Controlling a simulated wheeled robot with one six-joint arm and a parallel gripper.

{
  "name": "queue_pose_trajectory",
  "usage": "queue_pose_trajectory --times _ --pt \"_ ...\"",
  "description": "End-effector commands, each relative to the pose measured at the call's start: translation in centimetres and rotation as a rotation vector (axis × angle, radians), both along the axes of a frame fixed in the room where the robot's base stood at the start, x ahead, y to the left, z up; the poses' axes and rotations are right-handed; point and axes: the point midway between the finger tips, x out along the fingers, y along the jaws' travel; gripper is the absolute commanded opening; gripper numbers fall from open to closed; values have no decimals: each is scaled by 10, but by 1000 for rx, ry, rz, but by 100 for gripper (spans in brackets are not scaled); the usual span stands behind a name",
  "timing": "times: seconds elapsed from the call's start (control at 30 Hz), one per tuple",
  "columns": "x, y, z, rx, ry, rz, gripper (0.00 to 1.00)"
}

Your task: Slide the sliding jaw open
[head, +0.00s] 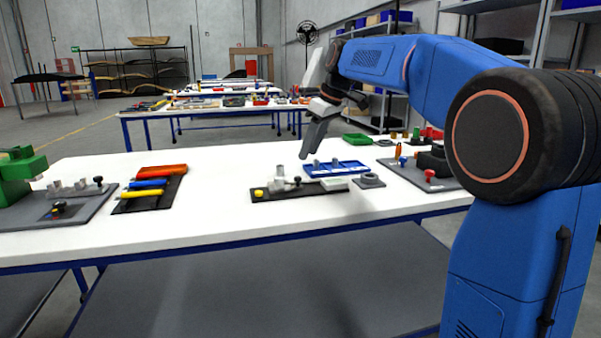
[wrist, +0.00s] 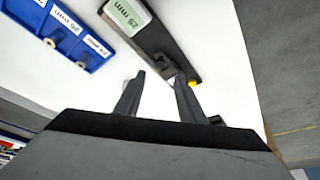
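A black fixture base (head: 300,190) lies on the white table, with a yellow knob (head: 259,193) at its left end and grey metal parts (head: 279,184) on top. A pale block on it carries a label reading "25 mm" (wrist: 127,15) in the wrist view. I cannot tell for certain which part is the sliding jaw. My gripper (head: 305,154) points down above and behind the fixture. In the wrist view my gripper (wrist: 160,76) has its fingers apart with nothing held. The right finger overlaps the fixture's yellow-knob end, hiding parts there; contact cannot be told.
A blue tray with pegs (head: 337,168) lies just behind the fixture. A small grey part (head: 369,181) sits to its right. Coloured bars in a dark holder (head: 152,188) and a grey plate with a green machine are left. The table between holder and fixture is clear.

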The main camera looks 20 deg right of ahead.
Motion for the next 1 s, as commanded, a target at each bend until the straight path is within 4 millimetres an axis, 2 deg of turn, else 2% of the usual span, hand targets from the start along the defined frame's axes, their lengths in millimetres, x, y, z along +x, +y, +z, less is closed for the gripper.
queue_pose_trajectory --times 0.3,0.5,0.7,0.93,0.97,1.0 --pt "14 15 -51 0 3 1 36" --pt "21 21 -72 1 1 0 36" --pt "23 24 -81 1 1 0 36" --pt "23 24 -81 0 0 0 36" --pt "23 24 -81 0 0 0 34" --pt "23 24 -81 0 0 0 24"
